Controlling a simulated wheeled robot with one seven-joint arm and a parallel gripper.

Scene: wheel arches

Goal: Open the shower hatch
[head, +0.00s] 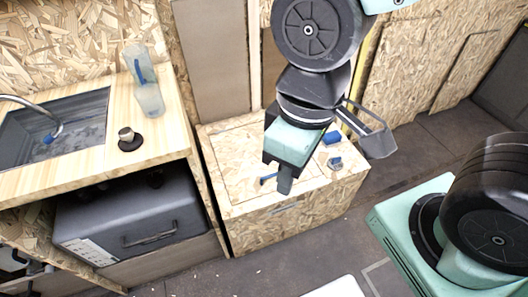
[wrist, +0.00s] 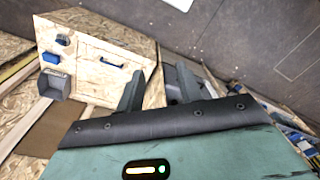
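A low OSB box (head: 245,222) stands in the middle of the head view. A flat panel with a thin outline, which looks like the hatch (head: 236,170), lies in its top and seems closed. A blue bar handle (head: 268,179) sits on the panel, partly hidden by my gripper. In the wrist view the handle (wrist: 110,63) shows as a dark bar on the pale wood. My gripper (wrist: 158,88) is open and empty, its two dark fingers apart. In the head view my gripper (head: 285,184) points down over the box, close beside the handle; I cannot tell whether they touch.
A blue block (head: 332,137) and a small grey knob (head: 335,162) sit on the box's right side. A grey scoop-like thing (wrist: 53,85) is beside the box's corner. A counter with a sink (head: 60,125) stands left.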

